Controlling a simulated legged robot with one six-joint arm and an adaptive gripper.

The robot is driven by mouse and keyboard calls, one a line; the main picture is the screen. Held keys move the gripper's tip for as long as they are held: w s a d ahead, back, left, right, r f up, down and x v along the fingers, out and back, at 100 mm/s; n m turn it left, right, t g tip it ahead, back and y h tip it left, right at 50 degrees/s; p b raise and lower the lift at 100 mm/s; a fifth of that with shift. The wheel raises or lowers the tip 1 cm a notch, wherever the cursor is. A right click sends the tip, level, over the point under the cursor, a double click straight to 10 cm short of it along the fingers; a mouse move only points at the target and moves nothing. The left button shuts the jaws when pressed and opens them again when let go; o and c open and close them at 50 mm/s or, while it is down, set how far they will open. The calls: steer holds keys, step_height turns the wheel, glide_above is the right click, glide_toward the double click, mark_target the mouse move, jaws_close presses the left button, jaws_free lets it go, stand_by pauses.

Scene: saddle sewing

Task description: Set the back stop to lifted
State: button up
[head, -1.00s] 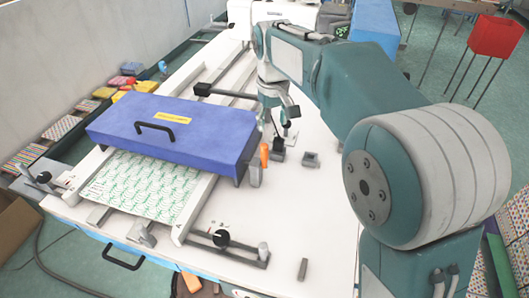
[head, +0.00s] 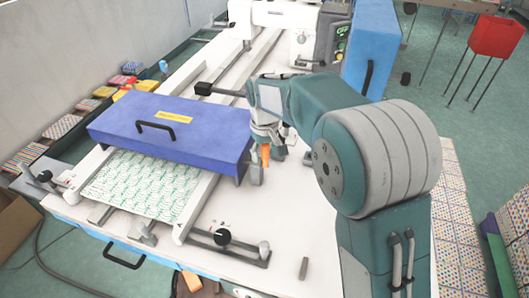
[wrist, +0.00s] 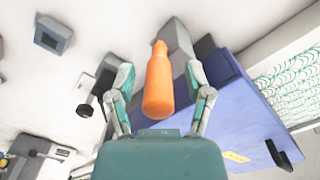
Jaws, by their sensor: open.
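An orange handle (head: 265,154) stands at the right end of the blue cover box (head: 170,130). In the wrist view the orange handle (wrist: 159,80) lies between the fingers of my gripper (wrist: 160,88), with a gap on both sides. The handle is fixed to a grey block (wrist: 176,40) beside the blue box. My gripper (head: 268,133) is open and sits over the handle in the head view, partly hiding it. I cannot tell which fitting is the back stop, or whether it is lifted.
The white table (head: 300,215) is mostly clear at the front right. A black knob (head: 222,237) sits on the near rail. A sewing head (head: 285,15) stands at the back.

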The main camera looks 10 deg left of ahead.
steer(key=shift+d, duration=0.1)
jaws_close()
steer(key=shift+s+t, duration=0.15)
steer(key=shift+t, duration=0.15)
steer(key=shift+s+f+t, duration=0.15)
steer(key=shift+s+t, duration=0.45)
steer(key=shift+t, duration=0.5)
steer(key=shift+s+a+f+t+h, duration=0.1)
steer(key=shift+s+f+t+h, duration=0.3)
steer(key=shift+t, duration=1.1)
steer(key=shift+s+a+f+t+h, duration=0.1)
steer(key=shift+s+f+t, duration=0.55)
steer(key=shift+t, duration=0.85)
steer(key=shift+s+a+f+t+h, duration=0.15)
steer(key=shift+s+f+t, duration=0.35)
steer(key=shift+t, duration=1)
steer(key=shift+s+h, duration=0.15)
steer(key=shift+h, duration=0.1)
